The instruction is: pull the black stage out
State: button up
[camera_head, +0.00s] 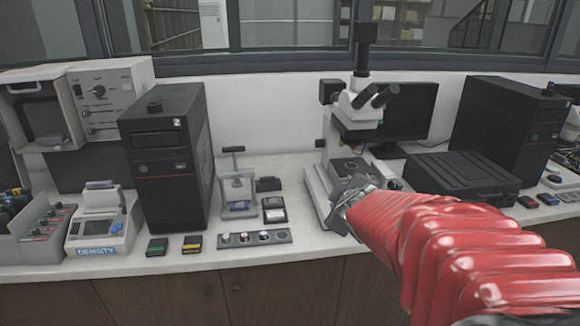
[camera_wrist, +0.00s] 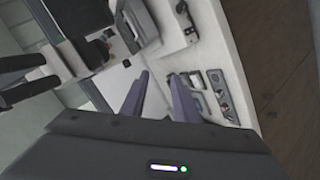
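My gripper (camera_head: 350,188) is at the end of my red-sleeved arm, in front of the microscope base and right of the small press. In the wrist view its two grey-purple fingers (camera_wrist: 160,78) stand apart with nothing between them. The small mounting press (camera_head: 238,190) has a grey frame, a top handle and a blue part low down. A dark stage plate (camera_head: 350,166) shows on the white microscope, partly behind my gripper. I cannot tell for certain which dark part is the black stage.
A strip with round samples (camera_head: 255,238) lies near the counter's front edge and shows in the wrist view (camera_wrist: 217,92). The microscope (camera_head: 360,110) stands behind my gripper. Black computer towers (camera_head: 170,160) and a black case (camera_head: 455,172) flank the area. White counter (camera_head: 305,235) is bare right of the strip.

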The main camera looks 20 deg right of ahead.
jog(key=w+d+f+n+t, duration=0.1)
jog(key=d+f+n+t, duration=0.1)
jog(key=d+n, duration=0.2)
jog(key=w+d+f+n+t+y, duration=0.1)
jog(key=d+f+n+t, duration=0.1)
jog(key=d, duration=0.9)
jog(key=shift+w+d+f+n, duration=0.3)
jog(key=shift+f+n, duration=0.45)
jog(key=shift+n, duration=0.45)
send_near(353, 169)
jog(key=w+f, duration=0.1)
jog(key=w+d+f, duration=0.1)
jog(key=f, duration=0.1)
jog(key=shift+w, duration=0.2)
jog(key=shift+r, duration=0.1)
jog(key=shift+c, duration=0.7)
grip_shut()
jog(key=shift+s, duration=0.1)
